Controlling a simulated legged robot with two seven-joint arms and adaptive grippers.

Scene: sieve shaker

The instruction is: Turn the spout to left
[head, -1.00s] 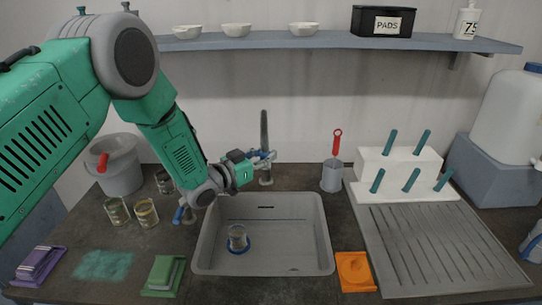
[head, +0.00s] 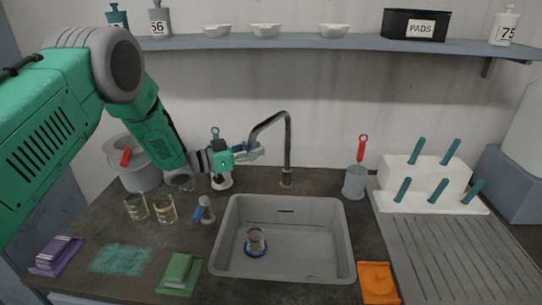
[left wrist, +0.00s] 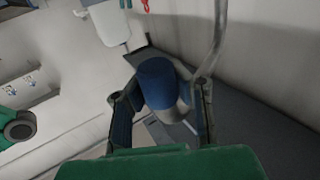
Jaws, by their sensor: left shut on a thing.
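The grey curved spout (head: 287,142) rises behind the sink and bends over to the left. Its end meets my left gripper (head: 257,152), which is shut on it above the counter, behind the sink's left part. The fingers hide the spout's tip. In the left wrist view the spout (left wrist: 219,35) comes down to the right-hand finger of my left gripper (left wrist: 165,105). A short cylinder with a blue end (left wrist: 158,82) shows between the fingers there; I cannot tell what it is. My right gripper is not in view.
Two jars, a grey bucket (head: 140,178) and a white bottle (head: 221,180) stand near my arm.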

